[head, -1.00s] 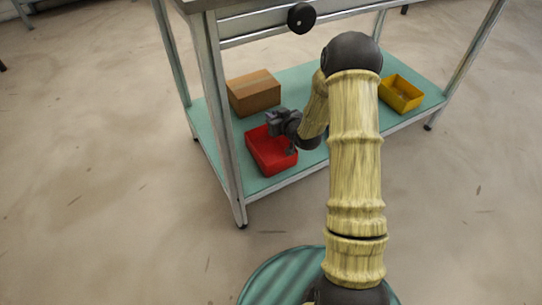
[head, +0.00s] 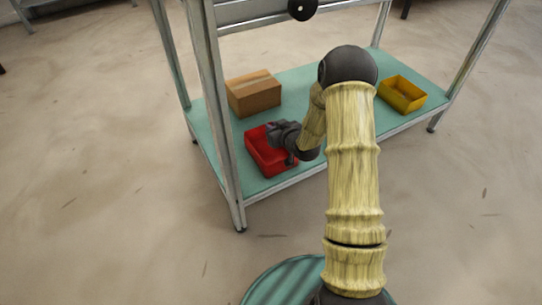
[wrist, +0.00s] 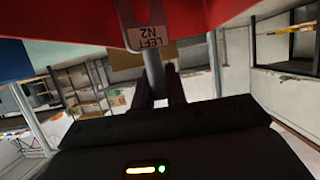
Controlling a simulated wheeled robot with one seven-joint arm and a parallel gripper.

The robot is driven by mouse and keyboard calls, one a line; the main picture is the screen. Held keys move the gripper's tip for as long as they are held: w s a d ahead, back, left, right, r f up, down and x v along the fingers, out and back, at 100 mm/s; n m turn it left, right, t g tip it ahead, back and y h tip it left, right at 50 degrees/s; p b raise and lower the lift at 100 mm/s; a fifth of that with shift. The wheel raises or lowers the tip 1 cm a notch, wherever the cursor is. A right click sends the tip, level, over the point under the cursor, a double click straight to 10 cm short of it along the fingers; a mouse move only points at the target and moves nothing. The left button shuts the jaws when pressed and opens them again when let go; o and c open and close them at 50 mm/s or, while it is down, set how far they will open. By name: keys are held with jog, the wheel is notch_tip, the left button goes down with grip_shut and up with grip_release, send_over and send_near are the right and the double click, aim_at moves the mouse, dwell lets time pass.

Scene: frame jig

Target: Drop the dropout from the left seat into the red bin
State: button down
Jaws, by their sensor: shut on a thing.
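The red bin (head: 257,157) stands on the lower shelf of the bench, near its front left end. My gripper (head: 289,155) is over the bin's right part in the head view. In the wrist view my gripper (wrist: 158,88) is shut on the grey dropout (wrist: 153,70), holding its stem between the dark fingers. The dropout's slotted plate carries a white tag reading "LEFT N2". The red bin (wrist: 215,14) fills the top of the wrist view behind the plate. I cannot tell whether the dropout touches the bin.
A cardboard box (head: 254,94) sits behind the red bin. A yellow bin (head: 402,94) stands at the shelf's right end. The bench's front left leg (head: 222,130) rises close to the red bin. The middle of the shelf is largely bare beyond my arm.

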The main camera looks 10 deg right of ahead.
jog(key=shift+f, duration=0.15)
jog(key=c, duration=1.3)
grip_release()
jog(key=shift+c, duration=0.2)
jog(key=p+v, duration=0.7)
jog(key=v, duration=1)
jog(key=shift+s, duration=0.2)
jog(key=shift+w, duration=0.1)
